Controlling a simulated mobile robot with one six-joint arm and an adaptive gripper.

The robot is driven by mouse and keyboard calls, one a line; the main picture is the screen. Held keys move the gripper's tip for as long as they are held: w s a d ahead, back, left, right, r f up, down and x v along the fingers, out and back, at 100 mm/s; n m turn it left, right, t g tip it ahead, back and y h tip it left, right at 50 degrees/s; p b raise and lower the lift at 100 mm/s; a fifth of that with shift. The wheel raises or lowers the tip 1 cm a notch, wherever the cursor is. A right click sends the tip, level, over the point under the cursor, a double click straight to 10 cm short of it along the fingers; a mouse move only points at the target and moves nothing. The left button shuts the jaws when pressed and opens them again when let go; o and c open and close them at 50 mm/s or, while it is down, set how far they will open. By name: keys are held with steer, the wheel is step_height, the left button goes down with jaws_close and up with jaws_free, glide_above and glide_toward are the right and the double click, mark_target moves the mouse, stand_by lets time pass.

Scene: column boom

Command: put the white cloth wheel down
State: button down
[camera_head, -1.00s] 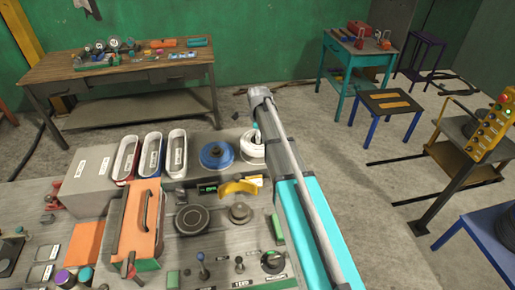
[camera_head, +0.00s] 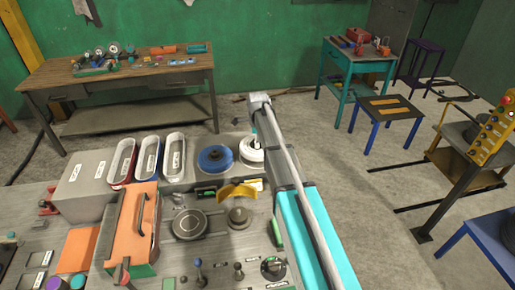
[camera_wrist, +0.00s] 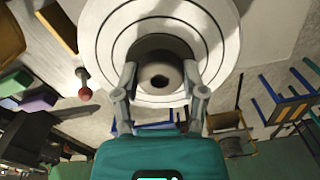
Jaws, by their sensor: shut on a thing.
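The white cloth wheel (camera_wrist: 212,40) fills the upper part of the wrist view, a round disc with ring lines and a dark centre around a pale hub. My gripper (camera_wrist: 160,76) is shut on it, with one finger on each side of the hub. In the head view the white wheel (camera_head: 248,155) shows at the back right of the grey bench, just right of a blue wheel (camera_head: 214,158). My arm hides its right part and my fingers there. I cannot tell whether the wheel touches the surface beneath it.
Three long trays (camera_head: 148,157) stand left of the blue wheel. A yellow curved piece (camera_head: 238,191) lies in front of the white wheel. An orange box with a handle (camera_head: 128,235) stands front left. A wooden workbench (camera_head: 120,72) is behind, with open floor between.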

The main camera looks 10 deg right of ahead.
steer(key=shift+w+f+b, duration=0.25)
steer(key=shift+f+b, duration=0.05)
steer(key=shift+f, duration=0.25)
steer(key=shift+f+b, duration=1.2)
steer(key=shift+f, duration=0.1)
steer(key=shift+c, duration=0.8)
jaws_free()
step_height(320, 180, up, 12)
steer(key=p, duration=1.2)
steer(key=shift+s, duration=0.1)
